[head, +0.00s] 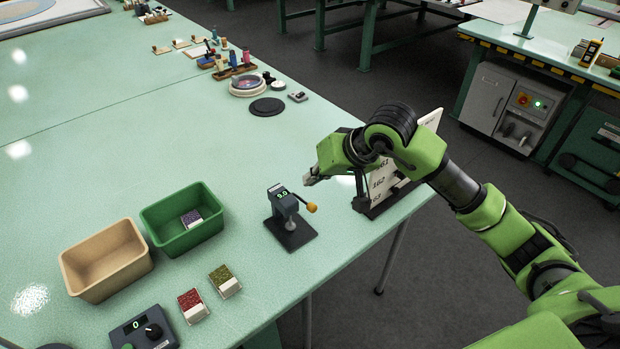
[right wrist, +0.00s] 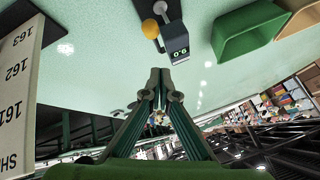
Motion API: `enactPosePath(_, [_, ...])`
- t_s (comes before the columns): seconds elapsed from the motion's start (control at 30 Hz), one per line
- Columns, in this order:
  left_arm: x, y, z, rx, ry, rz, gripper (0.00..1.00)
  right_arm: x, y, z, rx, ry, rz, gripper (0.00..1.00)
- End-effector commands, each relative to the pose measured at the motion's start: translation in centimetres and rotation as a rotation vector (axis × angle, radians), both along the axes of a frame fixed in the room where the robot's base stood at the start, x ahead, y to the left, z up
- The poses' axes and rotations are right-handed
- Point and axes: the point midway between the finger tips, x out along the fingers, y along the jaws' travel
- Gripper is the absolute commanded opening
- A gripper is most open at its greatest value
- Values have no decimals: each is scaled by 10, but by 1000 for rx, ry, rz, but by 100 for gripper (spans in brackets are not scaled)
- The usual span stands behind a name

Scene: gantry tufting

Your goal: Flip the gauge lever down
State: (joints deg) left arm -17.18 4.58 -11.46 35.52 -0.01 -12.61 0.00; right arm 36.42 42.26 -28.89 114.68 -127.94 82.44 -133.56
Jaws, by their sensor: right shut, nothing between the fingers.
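The gauge (head: 287,212) is a small dark device with a lit display, standing on a black base on the green table. Its lever ends in an orange knob (head: 311,207) that sticks out to the right side. In the right wrist view the gauge (right wrist: 176,40) appears upside down, with the orange knob (right wrist: 150,29) beside it. My right gripper (head: 312,179) is above and just behind the knob, apart from it. Its fingers (right wrist: 160,75) are together and empty. My left gripper is not in view.
A green bin (head: 205,236) and a tan bin (head: 75,265) stand left of the gauge. A white numbered board (head: 430,122) in a dark stand is partly behind my right arm at the table edge. Two small sample blocks (head: 193,300) and a control box (head: 168,338) lie in front.

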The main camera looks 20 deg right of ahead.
Motion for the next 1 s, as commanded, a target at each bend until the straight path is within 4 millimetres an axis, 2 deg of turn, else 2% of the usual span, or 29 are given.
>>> enactPosePath(0.3, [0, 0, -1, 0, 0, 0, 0, 1, 0, 0, 0, 0, 0, 0])
enactPosePath(0.67, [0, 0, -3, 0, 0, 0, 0, 13, 5, 6, 1, 0, -1, 0])
enactPosePath(1.0, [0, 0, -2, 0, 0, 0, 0, 13, 4, 7, 0, 1, 0, 0])
